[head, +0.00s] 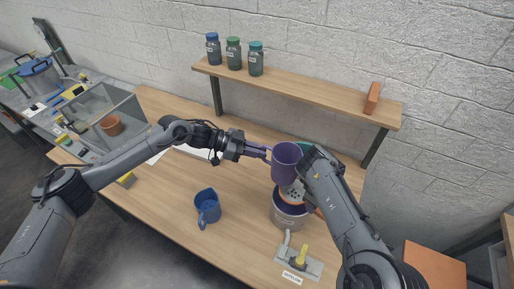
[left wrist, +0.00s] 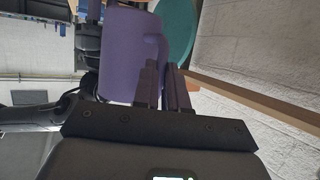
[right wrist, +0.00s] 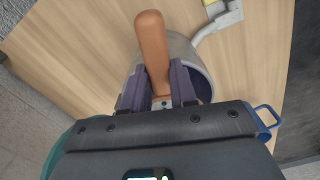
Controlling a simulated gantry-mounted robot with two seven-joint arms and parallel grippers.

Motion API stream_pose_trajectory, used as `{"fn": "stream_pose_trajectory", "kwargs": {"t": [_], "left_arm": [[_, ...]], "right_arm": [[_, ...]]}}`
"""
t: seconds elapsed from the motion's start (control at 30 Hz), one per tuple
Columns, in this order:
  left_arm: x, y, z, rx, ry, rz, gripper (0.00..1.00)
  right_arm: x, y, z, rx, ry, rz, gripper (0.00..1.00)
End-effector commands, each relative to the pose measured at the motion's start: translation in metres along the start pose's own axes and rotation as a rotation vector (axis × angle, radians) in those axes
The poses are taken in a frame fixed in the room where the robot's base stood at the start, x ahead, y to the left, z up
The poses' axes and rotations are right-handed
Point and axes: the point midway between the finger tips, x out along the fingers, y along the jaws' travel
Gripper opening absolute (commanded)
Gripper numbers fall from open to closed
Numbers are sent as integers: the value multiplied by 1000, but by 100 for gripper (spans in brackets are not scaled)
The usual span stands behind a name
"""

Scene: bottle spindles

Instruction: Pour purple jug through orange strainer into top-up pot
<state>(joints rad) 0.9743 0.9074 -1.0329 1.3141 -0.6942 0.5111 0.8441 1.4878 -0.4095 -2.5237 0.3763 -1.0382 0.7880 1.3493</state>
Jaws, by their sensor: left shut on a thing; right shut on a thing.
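The purple jug (head: 286,163) is held up above the pot, looking near upright; I cannot tell what is in it. My left gripper (head: 267,153) is shut on its handle, which also shows in the left wrist view (left wrist: 164,50). The orange strainer (head: 293,193), with a perforated face, is over the mouth of the grey pot (head: 289,217), partly hidden by my right arm. My right gripper (right wrist: 157,80) is shut on the strainer's orange handle (right wrist: 152,40). Whether the strainer touches the pot's rim is unclear.
A blue jug (head: 207,206) stands left of the pot. A labelled plate with a yellow part (head: 300,257) lies in front. A teal object (left wrist: 180,28) is behind the purple jug. A shelf (head: 300,88) holds several bottles and an orange block (head: 372,98).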

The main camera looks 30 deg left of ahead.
Motion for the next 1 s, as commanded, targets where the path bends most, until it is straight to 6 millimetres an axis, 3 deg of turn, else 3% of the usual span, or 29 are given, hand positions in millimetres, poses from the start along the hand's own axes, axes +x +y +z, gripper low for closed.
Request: {"fn": "stream_pose_trajectory", "kwargs": {"t": [0.47, 1.0], "left_arm": [[-1, 0, -2, -3, 6, 1, 0], [-8, 0, -20, -3, 5, 1, 0]], "right_arm": [[-4, 0, 0, 0, 1, 1, 0], [-46, 0, 0, 0, 0, 1, 0]]}}
